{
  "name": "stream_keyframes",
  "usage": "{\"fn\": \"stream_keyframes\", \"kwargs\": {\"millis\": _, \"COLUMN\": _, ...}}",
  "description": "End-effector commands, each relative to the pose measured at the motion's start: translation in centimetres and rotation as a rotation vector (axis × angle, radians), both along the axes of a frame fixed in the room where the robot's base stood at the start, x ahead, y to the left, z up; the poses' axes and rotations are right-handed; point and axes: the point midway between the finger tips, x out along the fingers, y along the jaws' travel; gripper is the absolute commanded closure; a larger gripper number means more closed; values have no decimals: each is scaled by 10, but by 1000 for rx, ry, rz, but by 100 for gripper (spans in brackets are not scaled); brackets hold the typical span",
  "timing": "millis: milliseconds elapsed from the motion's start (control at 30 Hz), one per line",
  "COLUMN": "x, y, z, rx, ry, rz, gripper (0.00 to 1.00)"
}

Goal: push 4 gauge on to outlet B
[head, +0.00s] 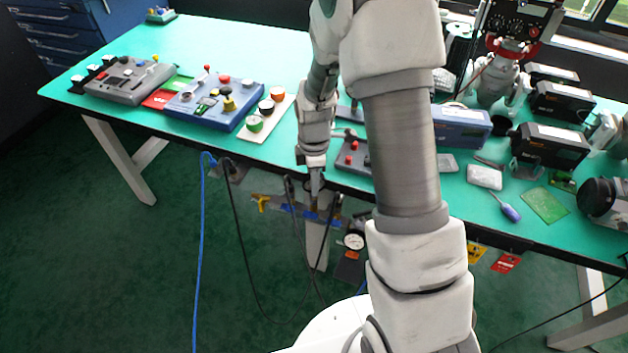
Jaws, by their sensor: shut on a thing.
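My gripper (316,188) points down in front of the table's front edge. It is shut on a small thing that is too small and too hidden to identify. Just below it is a blue bar-like assembly (298,210) with a yellow part (262,203) at its left end. A round gauge (354,241) with a white dial and dark rim is below and to the right of my gripper, apart from it. An orange label shows under the dial. I cannot read any number on the gauge or any outlet letter, so outlet B cannot be told apart.
The green table (250,45) carries a blue control box (215,102), a grey control box (130,80) and a button plate (266,117) at left. Black instruments (550,145) crowd the right. A blue cable (201,240) and black cables hang near my gripper. My arm hides the middle.

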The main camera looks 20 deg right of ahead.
Motion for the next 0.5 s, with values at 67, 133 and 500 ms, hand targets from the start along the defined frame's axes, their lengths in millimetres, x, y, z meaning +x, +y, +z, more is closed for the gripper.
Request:
{"fn": "stream_keyframes", "kwargs": {"millis": 67, "x": 0, "y": 0, "z": -2, "rx": 0, "ry": 0, "rz": 0, "gripper": 100}}
{"fn": "stream_keyframes", "kwargs": {"millis": 133, "x": 0, "y": 0, "z": -3, "rx": 0, "ry": 0, "rz": 0, "gripper": 100}}
{"fn": "stream_keyframes", "kwargs": {"millis": 500, "x": 0, "y": 0, "z": -6, "rx": 0, "ry": 0, "rz": 0, "gripper": 58}}
